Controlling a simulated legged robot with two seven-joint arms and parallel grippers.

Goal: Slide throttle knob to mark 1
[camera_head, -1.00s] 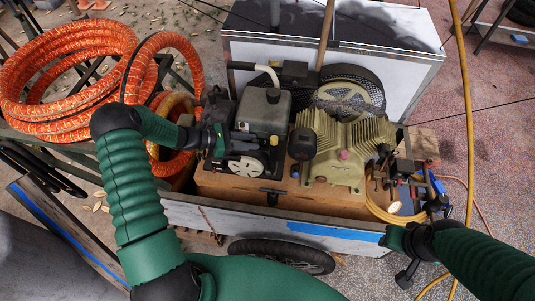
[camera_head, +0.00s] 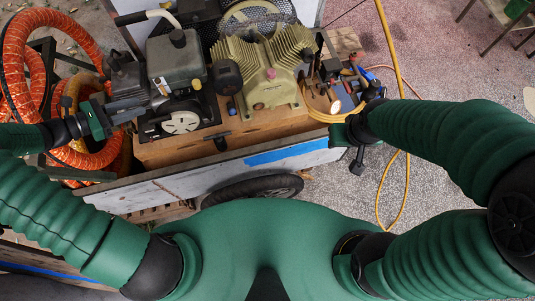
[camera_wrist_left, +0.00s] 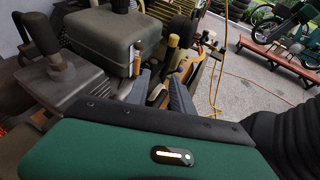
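The small engine with the grey tank (camera_head: 176,62) stands on the cart's wooden deck, left of the cream compressor. I cannot pick out the throttle knob or its marks with certainty. In the left wrist view, a small tan knob (camera_wrist_left: 137,62) stands by the tank and a dark-topped knob (camera_wrist_left: 172,42) stands farther right. My left gripper (camera_head: 138,108) is at the engine's left side, pointing right. In the left wrist view its two grey fingers (camera_wrist_left: 162,92) are apart, with no object seen held. My right gripper (camera_head: 342,138) is by the cart's front right corner; its fingers are unclear.
The cream compressor (camera_head: 268,62) stands right of the engine. Orange hose coils (camera_head: 18,75) lie at the left. A yellow hose (camera_head: 394,60) runs down at the right. The cart's front wall (camera_head: 215,172) lies between my body and the engine.

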